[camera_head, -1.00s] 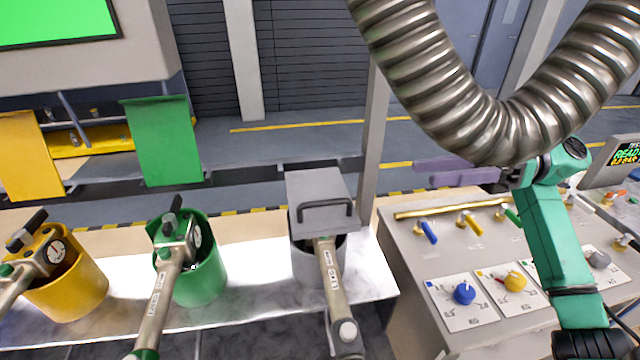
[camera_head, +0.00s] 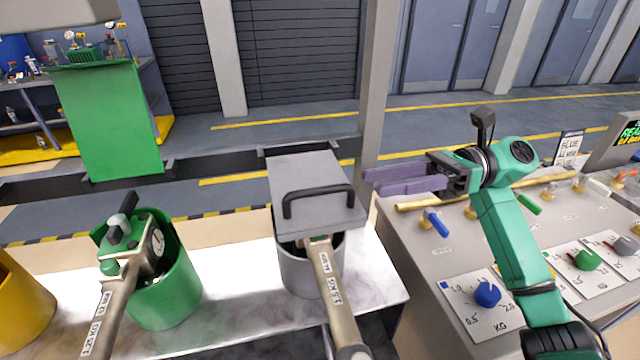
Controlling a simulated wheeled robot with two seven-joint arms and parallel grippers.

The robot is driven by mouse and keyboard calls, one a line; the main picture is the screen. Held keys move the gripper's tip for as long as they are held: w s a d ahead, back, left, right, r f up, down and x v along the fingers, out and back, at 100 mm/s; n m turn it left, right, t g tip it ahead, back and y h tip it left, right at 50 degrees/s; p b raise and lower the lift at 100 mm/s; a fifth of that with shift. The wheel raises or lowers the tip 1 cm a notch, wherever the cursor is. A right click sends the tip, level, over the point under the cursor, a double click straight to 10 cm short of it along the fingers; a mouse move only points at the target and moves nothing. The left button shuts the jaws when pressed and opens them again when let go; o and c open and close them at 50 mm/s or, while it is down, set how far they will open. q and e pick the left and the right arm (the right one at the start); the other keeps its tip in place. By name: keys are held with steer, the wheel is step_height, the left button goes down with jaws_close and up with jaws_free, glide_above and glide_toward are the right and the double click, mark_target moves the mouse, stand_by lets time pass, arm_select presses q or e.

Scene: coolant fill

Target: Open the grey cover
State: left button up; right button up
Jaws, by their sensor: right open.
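The grey cover (camera_head: 298,169) is a flat grey plate with a black bar handle (camera_head: 318,200), in the middle of the head view. It lies over the grey cylindrical holder (camera_head: 297,269), where a metal nozzle with a long handle (camera_head: 333,290) sticks out toward me. My right gripper (camera_head: 372,182) has two purple fingers, open and empty, pointing left. In the picture its fingertips are just right of the cover's right edge; I see no contact. My left gripper is not in view.
A green holder (camera_head: 171,302) with its nozzle stands left, below a raised green cover (camera_head: 108,120). A yellow holder (camera_head: 20,305) is at the left edge. The control panel (camera_head: 420,285) with knobs and levers lies below my right arm. A grey post (camera_head: 374,90) rises behind the gripper.

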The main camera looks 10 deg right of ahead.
mark_target(320, 191)
steer(key=a+p, duration=0.1)
steer(key=a, duration=0.2)
steer(key=a+p, duration=0.1)
steer(key=a, duration=0.2)
steer(key=a+p, duration=0.1)
steer(key=a, duration=0.2)
steer(key=shift+a+r+p, duration=0.25)
steer(key=shift+a+p, duration=0.1)
steer(key=shift+a+f, duration=0.1)
steer(key=shift+a, duration=0.15)
steer(key=shift+s+f, duration=0.1)
jaws_close()
stand_by(0.3)
